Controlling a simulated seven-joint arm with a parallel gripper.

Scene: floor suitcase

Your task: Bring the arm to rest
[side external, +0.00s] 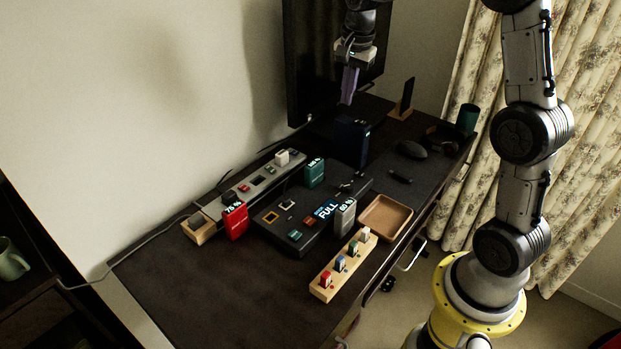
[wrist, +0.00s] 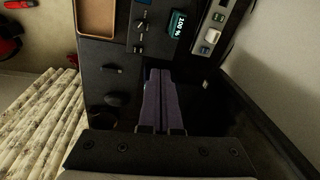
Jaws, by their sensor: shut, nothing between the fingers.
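My gripper (side external: 348,86) hangs high over the back of the desk, in front of the dark monitor (side external: 304,62), in the side external view. Its two purple-grey fingers point down and lie together, with nothing between them. In the wrist view my gripper (wrist: 160,78) shows its fingers side by side, over the dark desk top. The fingers look clear of the desk and of the things on it.
A dark box (side external: 350,140) stands on the desk below my gripper. The desk's near left part is clear.

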